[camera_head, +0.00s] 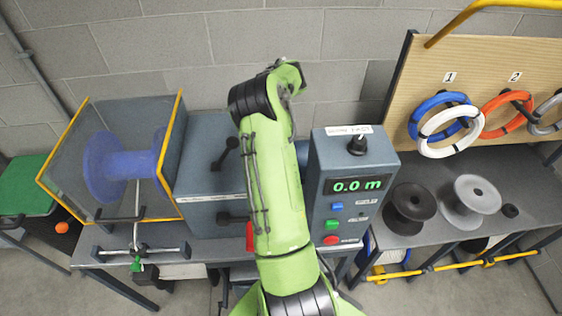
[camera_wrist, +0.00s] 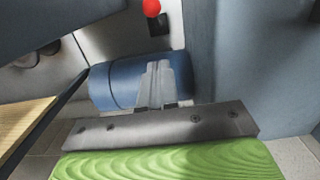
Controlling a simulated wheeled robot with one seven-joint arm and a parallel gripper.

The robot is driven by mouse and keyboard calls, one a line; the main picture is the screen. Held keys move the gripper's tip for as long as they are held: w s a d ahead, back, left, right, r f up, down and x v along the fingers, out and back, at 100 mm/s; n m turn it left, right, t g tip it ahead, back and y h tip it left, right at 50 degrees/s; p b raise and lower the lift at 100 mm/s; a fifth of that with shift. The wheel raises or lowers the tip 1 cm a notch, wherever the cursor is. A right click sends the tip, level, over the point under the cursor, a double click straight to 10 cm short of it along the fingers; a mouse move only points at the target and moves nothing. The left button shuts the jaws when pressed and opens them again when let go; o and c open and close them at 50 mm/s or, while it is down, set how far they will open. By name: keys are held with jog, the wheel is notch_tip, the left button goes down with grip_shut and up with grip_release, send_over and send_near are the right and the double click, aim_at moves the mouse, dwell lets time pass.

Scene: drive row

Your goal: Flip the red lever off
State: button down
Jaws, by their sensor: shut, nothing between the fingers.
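In the wrist view a round red knob (camera_wrist: 151,8), which looks like the end of the red lever, shows at the top edge beside a dark rectangular slot or plate (camera_wrist: 160,32). Its upper part is cut off, so I cannot tell the lever's position. My gripper (camera_wrist: 157,66) is shut and empty, in front of a blue cylinder (camera_wrist: 107,86), with its tips below the knob in the picture and apart from it. In the head view my green arm hides the gripper and the knob. A red part (camera_head: 249,236) shows beside the arm; I cannot tell what it is.
A grey console (camera_head: 345,165) reading 0.0 m stands right of my arm, a grey cabinet (camera_head: 205,160) left of it. A caged blue reel (camera_head: 120,165) is at the left. Black (camera_head: 410,205) and grey (camera_head: 470,200) spools stand on the right bench, below a board with cable coils.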

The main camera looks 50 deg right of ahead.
jog(key=shift+s+d+f, duration=0.15)
jog(key=shift+f, duration=0.1)
jog(key=a+f+b, duration=0.1)
jog(key=f+b, duration=0.3)
jog(key=s+f+b, duration=0.1)
jog(key=f+b, duration=0.3)
jog(key=b, duration=0.1)
jog(key=s+a+f+b, duration=0.1)
jog(key=f+b, duration=0.4)
jog(key=shift+s+a, duration=0.15)
jog(key=shift+a, duration=0.15)
jog(key=shift+r, duration=0.1)
